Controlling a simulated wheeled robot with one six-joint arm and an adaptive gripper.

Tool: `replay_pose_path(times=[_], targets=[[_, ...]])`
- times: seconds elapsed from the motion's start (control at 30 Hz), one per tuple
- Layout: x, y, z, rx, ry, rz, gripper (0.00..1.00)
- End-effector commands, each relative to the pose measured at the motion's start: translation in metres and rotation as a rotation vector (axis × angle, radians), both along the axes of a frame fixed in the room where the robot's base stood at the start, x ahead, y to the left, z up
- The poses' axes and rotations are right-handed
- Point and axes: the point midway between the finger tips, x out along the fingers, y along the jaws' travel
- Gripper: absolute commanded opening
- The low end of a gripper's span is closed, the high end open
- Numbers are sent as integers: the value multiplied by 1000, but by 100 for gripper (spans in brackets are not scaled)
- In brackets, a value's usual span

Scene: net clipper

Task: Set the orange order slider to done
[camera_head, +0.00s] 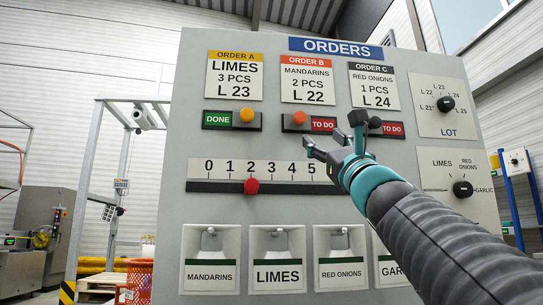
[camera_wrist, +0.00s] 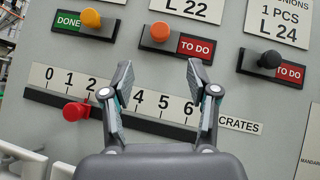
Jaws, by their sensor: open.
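The orange slider knob (camera_head: 300,118) belongs to the ORDER B row. It sits at the left end of its track, with the red TO DO label (camera_head: 323,124) showing to its right. In the wrist view the orange knob (camera_wrist: 160,32) is above and between my fingertips. My gripper (camera_head: 334,138) is open and empty, its fingers spread in front of the panel, below and right of the knob in the head view. In the wrist view my gripper (camera_wrist: 159,80) is over the number scale, apart from the knob.
The yellow-orange ORDER A knob (camera_head: 246,115) is at the right, with DONE showing. The black ORDER C knob (camera_head: 375,122) is at the left, with TO DO showing. A red crate-count knob (camera_head: 251,186) sits near 2 below. Several chutes line the panel's bottom.

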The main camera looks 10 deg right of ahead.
Motion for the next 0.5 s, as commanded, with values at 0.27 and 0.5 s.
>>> replay_pose_path(times=[0.27,0.5], targets=[[25,7,28,6,0,6,59],[58,15,59,4,0,4,59]])
